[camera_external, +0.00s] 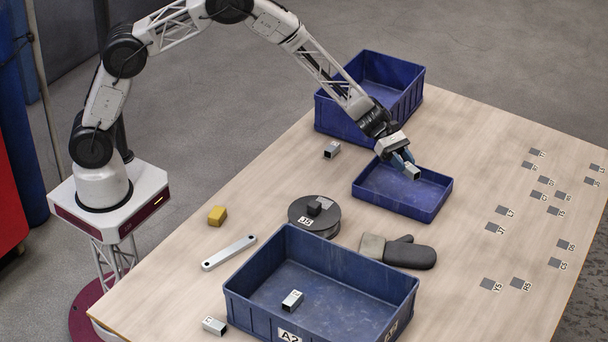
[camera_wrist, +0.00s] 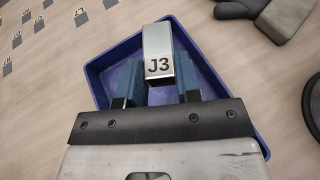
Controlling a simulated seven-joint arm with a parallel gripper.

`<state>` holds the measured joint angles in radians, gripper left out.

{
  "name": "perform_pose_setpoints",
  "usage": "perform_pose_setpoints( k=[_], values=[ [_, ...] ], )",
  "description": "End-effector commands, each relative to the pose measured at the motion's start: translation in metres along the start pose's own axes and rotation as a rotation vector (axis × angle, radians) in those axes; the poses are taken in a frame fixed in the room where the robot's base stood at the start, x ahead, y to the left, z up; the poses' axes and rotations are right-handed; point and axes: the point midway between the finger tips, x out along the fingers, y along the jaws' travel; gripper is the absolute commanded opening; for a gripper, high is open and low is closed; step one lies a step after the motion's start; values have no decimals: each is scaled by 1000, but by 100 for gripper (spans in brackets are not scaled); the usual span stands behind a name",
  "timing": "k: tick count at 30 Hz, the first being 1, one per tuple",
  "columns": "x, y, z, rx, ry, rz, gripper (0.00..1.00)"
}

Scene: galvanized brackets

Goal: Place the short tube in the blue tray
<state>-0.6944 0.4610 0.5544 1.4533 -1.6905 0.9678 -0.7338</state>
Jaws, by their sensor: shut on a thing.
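My gripper (camera_external: 401,160) is shut on a short square metal tube (camera_external: 412,173). In the wrist view the tube (camera_wrist: 158,42) carries the label J3 and sits between the two blue fingers (camera_wrist: 155,80). The shallow blue tray (camera_external: 398,203) lies on the table under the gripper. The tube is held over the tray; the exact gap between them is hard to tell. In the wrist view the tray (camera_wrist: 103,67) shows behind the tube and fingers, and its visible floor looks empty.
A deep blue bin (camera_external: 408,100) stands behind the tray. Another, marked A2 (camera_external: 349,318), is in front with a tube (camera_external: 292,300) inside. More tubes (camera_external: 332,150) (camera_external: 214,326), a round disc (camera_external: 330,226), a mitt (camera_external: 410,254), a yellow block (camera_external: 217,215) and a bar (camera_external: 229,252) lie around.

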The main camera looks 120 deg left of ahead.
Motion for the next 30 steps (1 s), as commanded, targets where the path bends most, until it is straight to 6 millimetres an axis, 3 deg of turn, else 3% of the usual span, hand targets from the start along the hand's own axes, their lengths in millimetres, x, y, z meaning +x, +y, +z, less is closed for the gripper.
perform_pose_setpoints(
  k=[8,21,30],
  values=[
    [3,0,-8,-1,1,-1,7],
    [23,0,-54,0,0,0,7],
    [24,0,-57,1,0,0,7]
  ],
)
